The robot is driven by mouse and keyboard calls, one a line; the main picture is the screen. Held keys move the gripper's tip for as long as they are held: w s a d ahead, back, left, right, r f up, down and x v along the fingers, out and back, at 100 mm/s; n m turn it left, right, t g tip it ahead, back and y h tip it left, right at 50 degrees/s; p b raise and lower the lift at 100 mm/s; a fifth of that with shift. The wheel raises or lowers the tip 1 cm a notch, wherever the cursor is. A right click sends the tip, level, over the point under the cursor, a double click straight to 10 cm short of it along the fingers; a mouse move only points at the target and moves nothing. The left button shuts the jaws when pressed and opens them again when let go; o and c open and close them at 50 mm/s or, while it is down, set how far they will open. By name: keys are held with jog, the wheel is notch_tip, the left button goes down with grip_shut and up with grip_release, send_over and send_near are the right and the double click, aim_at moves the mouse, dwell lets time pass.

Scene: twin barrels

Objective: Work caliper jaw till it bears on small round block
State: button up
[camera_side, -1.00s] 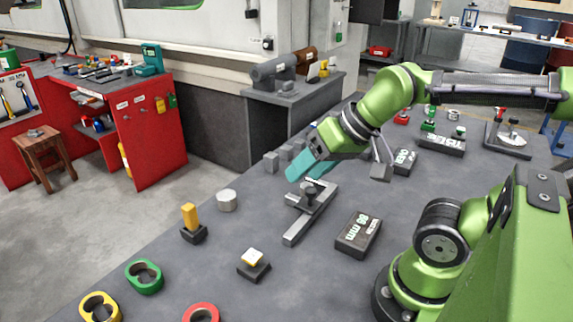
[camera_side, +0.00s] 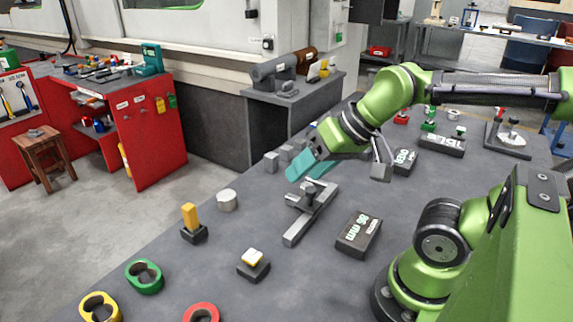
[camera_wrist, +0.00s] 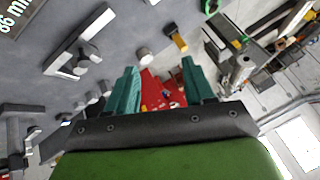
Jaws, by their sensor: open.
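The caliper (camera_side: 294,231) is a grey metal bar with a crosspiece, lying on the dark bench; a dark knob (camera_side: 309,199) stands on its sliding part. It also shows in the wrist view (camera_wrist: 64,55). A short light-grey cylinder, apparently the small round block (camera_side: 227,203), stands on the bench left of the caliper, clearly apart from it; it also shows in the wrist view (camera_wrist: 144,55). My gripper (camera_side: 303,174), with teal fingers, is open and empty above and just behind the caliper. Its spread fingers also show in the wrist view (camera_wrist: 160,67). Fingertip clearance above the bench is hard to tell.
A yellow post on a dark base (camera_side: 190,220) and a yellow-topped block (camera_side: 253,264) stand front left. Green (camera_side: 145,289) and yellow rings lie nearer. A dark labelled box (camera_side: 359,241) is right of the caliper. Small grey blocks (camera_side: 271,163) stand behind near the bench edge.

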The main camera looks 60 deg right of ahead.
jog(key=shift+o, duration=0.5)
jog(key=shift+d, duration=0.1)
jog(key=m+g+h, duration=0.1)
jog(key=g+h, duration=0.1)
jog(key=g, duration=0.5)
send_over(311, 189)
notch_tip(311, 189, down, 17)
jog(key=shift+r, duration=0.1)
